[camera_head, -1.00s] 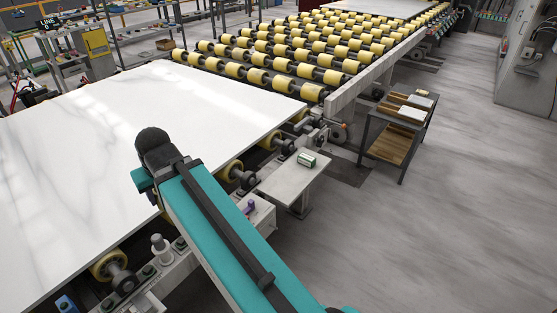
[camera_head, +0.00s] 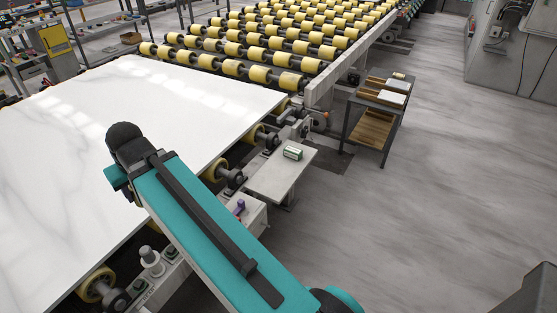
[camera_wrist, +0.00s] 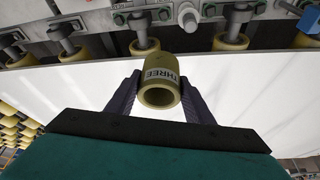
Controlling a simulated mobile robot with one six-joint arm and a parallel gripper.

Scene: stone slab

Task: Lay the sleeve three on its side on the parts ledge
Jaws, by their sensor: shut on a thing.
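The sleeve three (camera_wrist: 158,78) is a hollow olive-yellow cylinder with a grey label reading THREE, and its open end faces the wrist camera. My gripper (camera_wrist: 160,86) is shut on it, with one dark finger at each side. In the head view the gripper and sleeve are hidden behind my teal arm. A small pale grey ledge (camera_head: 268,186) juts out beside the roller line, right of my arm; it looks like the parts ledge. A small green and white box (camera_head: 293,153) sits near its far end, and the rest of its top is bare.
A large white slab (camera_head: 190,95) lies on the rollers at left; it also shows behind the sleeve in the wrist view (camera_wrist: 240,85). Yellow rollers (camera_head: 270,55) run behind it. A dark cart with trays (camera_head: 375,115) stands right of the ledge. The floor at right is clear.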

